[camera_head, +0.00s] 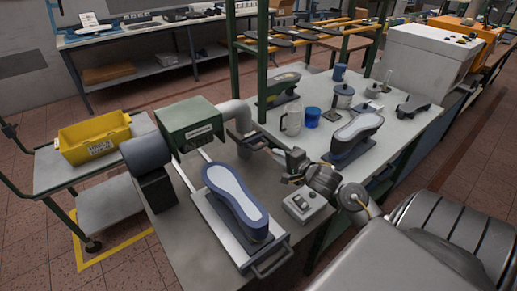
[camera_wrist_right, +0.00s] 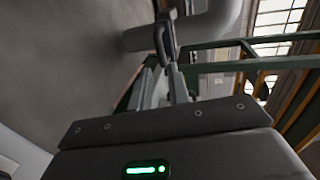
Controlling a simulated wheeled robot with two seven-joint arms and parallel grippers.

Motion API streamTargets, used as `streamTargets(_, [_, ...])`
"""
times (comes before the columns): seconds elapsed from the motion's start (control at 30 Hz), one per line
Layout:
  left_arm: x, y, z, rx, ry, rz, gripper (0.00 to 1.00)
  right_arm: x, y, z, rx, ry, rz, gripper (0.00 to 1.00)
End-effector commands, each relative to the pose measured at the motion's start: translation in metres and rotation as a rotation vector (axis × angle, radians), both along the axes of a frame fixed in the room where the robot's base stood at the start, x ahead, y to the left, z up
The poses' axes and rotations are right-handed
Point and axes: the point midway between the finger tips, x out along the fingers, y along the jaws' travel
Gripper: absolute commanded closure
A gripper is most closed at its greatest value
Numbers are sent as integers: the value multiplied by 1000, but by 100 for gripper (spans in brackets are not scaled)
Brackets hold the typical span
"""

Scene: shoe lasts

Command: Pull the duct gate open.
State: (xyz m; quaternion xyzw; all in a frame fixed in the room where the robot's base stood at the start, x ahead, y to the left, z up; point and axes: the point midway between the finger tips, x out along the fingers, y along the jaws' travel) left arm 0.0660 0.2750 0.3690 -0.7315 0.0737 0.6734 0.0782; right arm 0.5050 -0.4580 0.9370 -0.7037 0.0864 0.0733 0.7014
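A small handle (camera_head: 257,143) shows beside the duct's lower part. My right gripper (camera_head: 277,154) reaches in from the right at the handle, just above the table. In the right wrist view, a dark loop handle (camera_wrist_right: 160,42) stands at the fingertips (camera_wrist_right: 163,72), with the grey duct behind it. The fingers are near each other. I cannot tell whether they close on the handle. The gate plate itself is not clearly seen. My left gripper is not in view.
A blue-edged shoe last (camera_head: 235,192) on a slide tray sits left of my right arm. A switch box (camera_head: 304,203) is close below the arm. A green post (camera_head: 260,70) rises near the duct.

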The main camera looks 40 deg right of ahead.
Motion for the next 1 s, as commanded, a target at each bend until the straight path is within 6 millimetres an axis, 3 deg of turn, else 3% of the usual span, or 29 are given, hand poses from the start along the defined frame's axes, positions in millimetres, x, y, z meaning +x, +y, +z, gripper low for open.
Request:
streamTargets(0.17, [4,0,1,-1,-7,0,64,14,-5,-3,0,-1,-9,82])
streamTargets(0.6, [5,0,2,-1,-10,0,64,89,-5,-20,0,0,-6,82])
streamTargets(1.0, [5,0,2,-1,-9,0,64,103,-4,-24,-2,0,-4,82])
